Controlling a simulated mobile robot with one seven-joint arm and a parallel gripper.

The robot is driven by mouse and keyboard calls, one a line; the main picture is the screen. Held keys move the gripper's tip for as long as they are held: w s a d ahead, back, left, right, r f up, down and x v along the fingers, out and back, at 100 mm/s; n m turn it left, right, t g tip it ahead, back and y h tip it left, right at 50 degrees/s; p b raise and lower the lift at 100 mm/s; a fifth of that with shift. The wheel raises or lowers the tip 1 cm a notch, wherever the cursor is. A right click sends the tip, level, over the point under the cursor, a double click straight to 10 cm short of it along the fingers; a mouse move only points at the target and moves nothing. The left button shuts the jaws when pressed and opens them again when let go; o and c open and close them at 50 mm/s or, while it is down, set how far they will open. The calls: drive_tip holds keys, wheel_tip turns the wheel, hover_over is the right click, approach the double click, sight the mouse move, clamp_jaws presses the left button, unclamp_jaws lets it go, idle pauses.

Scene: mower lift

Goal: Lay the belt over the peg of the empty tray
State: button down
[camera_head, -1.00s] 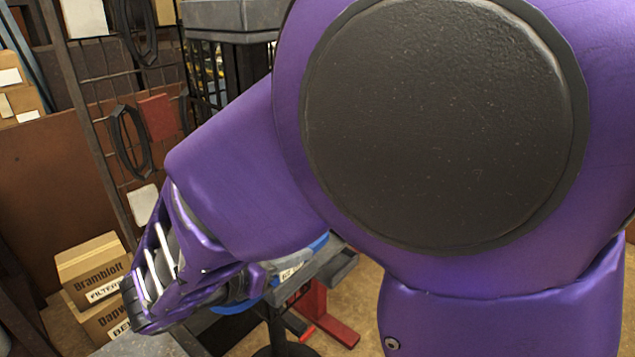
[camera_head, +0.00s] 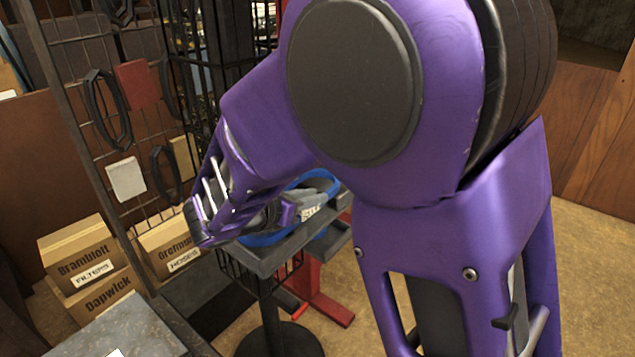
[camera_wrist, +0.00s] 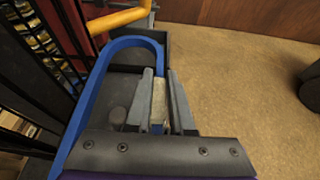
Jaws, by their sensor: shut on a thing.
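My gripper (camera_wrist: 161,86) is shut on the blue belt (camera_wrist: 132,42), at a pale label on its right strand. In the head view my gripper (camera_head: 312,203) and the belt (camera_head: 322,177) are over the dark grey tray (camera_head: 264,259), partly hidden by my arm. In the wrist view the belt forms a long loop over the tray (camera_wrist: 155,52), its left strand near the tray's left side. A short dark round peg (camera_wrist: 118,117) shows inside the loop, left of my fingers. I cannot tell how high the belt is above the tray. The loop's near end is hidden by my gripper.
A black wire rack (camera_wrist: 35,75) stands close on the left. A yellow bar (camera_wrist: 120,19) and a red stand (camera_head: 315,300) are near the tray. Boxes (camera_head: 85,265) and a grey tabletop (camera_head: 125,330) are at lower left.

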sight(317, 217)
drive_tip(key=w+f, duration=0.1)
drive_tip(key=w+d+f+b, duration=0.1)
drive_tip(key=shift+w+f+b, duration=0.2)
drive_tip(key=shift+w+b, duration=0.1)
drive_tip(key=shift+r, duration=0.1)
drive_tip(key=c, duration=1.2)
unclamp_jaws()
drive_tip(key=shift+f, duration=0.2)
drive_tip(key=shift+c, duration=0.2)
drive_tip(key=o, duration=0.5)
drive_tip(key=shift+c, duration=0.2)
drive_tip(key=shift+r, duration=0.1)
drive_tip(key=shift+r, duration=0.15)
drive_tip(key=p+v, duration=0.1)
drive_tip(key=v, duration=1.1)
drive_tip(key=shift+p, duration=0.35)
